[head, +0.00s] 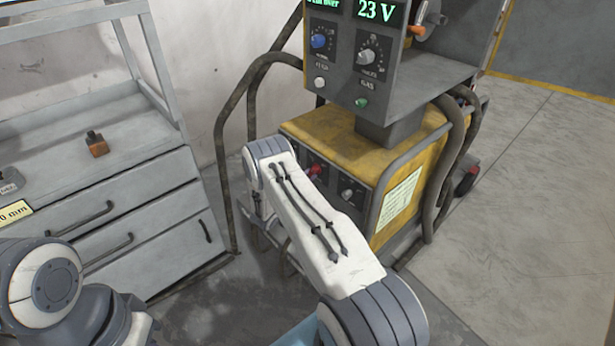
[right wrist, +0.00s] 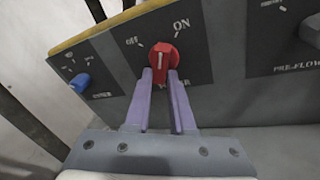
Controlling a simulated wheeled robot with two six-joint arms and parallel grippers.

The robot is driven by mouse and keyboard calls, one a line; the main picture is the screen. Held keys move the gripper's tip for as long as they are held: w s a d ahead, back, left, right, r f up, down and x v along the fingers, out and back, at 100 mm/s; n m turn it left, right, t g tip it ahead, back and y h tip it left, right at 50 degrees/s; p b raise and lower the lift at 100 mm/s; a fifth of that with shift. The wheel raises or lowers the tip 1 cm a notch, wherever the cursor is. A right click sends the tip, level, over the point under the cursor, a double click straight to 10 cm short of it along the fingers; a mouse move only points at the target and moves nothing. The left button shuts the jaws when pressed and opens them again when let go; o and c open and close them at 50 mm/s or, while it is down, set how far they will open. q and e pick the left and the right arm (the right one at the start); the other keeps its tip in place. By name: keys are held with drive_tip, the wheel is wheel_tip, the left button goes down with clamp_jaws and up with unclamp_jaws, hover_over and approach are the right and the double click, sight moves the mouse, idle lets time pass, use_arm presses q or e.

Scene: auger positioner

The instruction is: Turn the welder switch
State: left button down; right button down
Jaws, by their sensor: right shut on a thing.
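The welder (head: 395,150) is a yellow unit with a dark front panel, standing against the wall in the head view. Its red power switch (right wrist: 163,56) is in the upper middle of the right wrist view, with OFF at its upper left and ON at its upper right. A pale line on the knob stands nearly upright. My right gripper (right wrist: 164,72) has its purple fingers closed on the red knob's lower part. A bit of red (head: 315,169) shows beyond my right arm in the head view; the right fingers are hidden there. My left gripper is out of frame.
A blue knob (right wrist: 80,82) sits left of the switch, and a PRE-FLOW knob (right wrist: 311,30) to its right. A grey drawer cabinet (head: 130,200) stands at left. The floor (head: 530,200) at right is clear.

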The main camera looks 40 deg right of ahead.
drive_tip(key=n+g, duration=0.1)
drive_tip(key=n, duration=0.2)
drive_tip(key=shift+s+y, duration=0.2)
drive_tip(key=shift+y, duration=0.1)
drive_tip(key=n+g, duration=0.1)
drive_tip(key=n, duration=0.3)
drive_tip(key=n+g+b, duration=0.1)
drive_tip(key=n, duration=0.1)
drive_tip(key=shift+s+r+g+y, duration=0.2)
drive_tip(key=shift+s+g+y, duration=0.1)
drive_tip(key=shift+s, duration=0.05)
drive_tip(key=shift+s+r+n+g, duration=0.1)
drive_tip(key=shift+n+g, duration=0.3)
drive_tip(key=shift+n, duration=0.7)
drive_tip(key=c, duration=0.8)
unclamp_jaws()
drive_tip(key=shift+r, duration=0.1)
drive_tip(key=shift+o, duration=0.2)
drive_tip(key=shift+a, duration=0.1)
drive_tip(key=v, duration=1)
drive_tip(key=shift+a, duration=0.2)
